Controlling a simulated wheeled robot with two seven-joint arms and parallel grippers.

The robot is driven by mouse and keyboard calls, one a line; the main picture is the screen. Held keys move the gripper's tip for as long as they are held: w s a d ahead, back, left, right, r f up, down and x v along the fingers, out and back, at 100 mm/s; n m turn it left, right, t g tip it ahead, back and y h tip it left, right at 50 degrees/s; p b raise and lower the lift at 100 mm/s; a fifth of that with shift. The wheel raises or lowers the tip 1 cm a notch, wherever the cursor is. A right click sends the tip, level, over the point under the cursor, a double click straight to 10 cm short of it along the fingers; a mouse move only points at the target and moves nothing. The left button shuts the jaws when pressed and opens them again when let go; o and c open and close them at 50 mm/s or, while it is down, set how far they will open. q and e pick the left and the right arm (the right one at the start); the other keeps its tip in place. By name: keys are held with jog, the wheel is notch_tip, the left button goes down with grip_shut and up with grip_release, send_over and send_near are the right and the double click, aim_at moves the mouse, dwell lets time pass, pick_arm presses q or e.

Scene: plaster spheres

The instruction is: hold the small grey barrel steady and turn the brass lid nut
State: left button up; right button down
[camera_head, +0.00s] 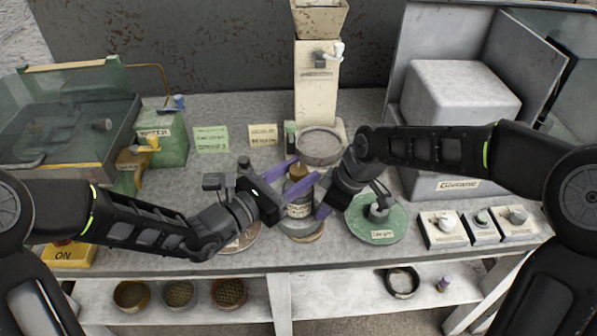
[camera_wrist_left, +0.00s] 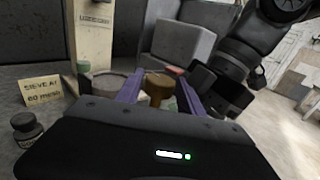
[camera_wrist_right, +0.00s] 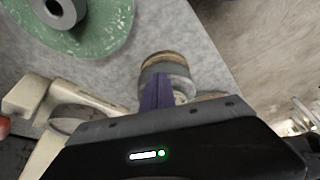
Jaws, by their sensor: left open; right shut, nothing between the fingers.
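The small grey barrel (camera_head: 299,209) stands upright near the front edge of the bench and bears a pale label. Its brass lid nut (camera_head: 297,172) sits on top, and it also shows in the left wrist view (camera_wrist_left: 157,87). My left gripper (camera_head: 306,167) is open, with one purple finger on each side of the nut; I cannot tell whether they touch it. My right gripper (camera_head: 321,207) is shut and empty beside the barrel's right side. In the right wrist view its fingers (camera_wrist_right: 156,92) partly hide a round grey, brown-rimmed thing.
A green disc (camera_head: 388,231) with a dark weight lies right of the barrel. Several small label-fronted blocks (camera_head: 482,226) stand further right. A round sieve (camera_head: 320,146) and a cream column (camera_head: 316,85) stand behind. A low shelf below holds bowls (camera_head: 181,294).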

pick_arm(q)
jog(key=shift+c, duration=0.4)
grip_shut()
jog(key=shift+m+g+h, duration=0.4)
jog(key=shift+g, duration=0.1)
jog(key=m+g+h, duration=0.2)
jog(key=m+g, duration=0.1)
jog(key=g, duration=0.1)
jog(key=shift+w+r+g, duration=0.1)
jog(key=shift+g, duration=0.2)
jog(key=m+g, duration=0.2)
jog(key=g, duration=0.2)
jog(key=m+g+h, duration=0.1)
jog(key=m+g, duration=0.2)
jog(key=g, duration=0.1)
jog(key=shift+m, duration=0.3)
jog(key=shift+s+d+m+g, duration=0.1)
jog(key=shift+s+m+g, duration=0.1)
jog(key=shift+m+g, duration=0.5)
jog(key=shift+s+d+f+m+g+y, duration=0.2)
jog(key=shift+s+m+g+y, duration=0.1)
jog(key=shift+g, duration=0.5)
jog(key=shift+s+d+f+m+g+y, duration=0.1)
jog(key=shift+s+d+m+g+y, duration=0.15)
jog(key=shift+g, duration=0.55)
jog(key=shift+w+a+r+m, duration=0.1)
jog(key=shift+w+a+m, duration=0.15)
jog(key=shift+w+a, duration=0.3)
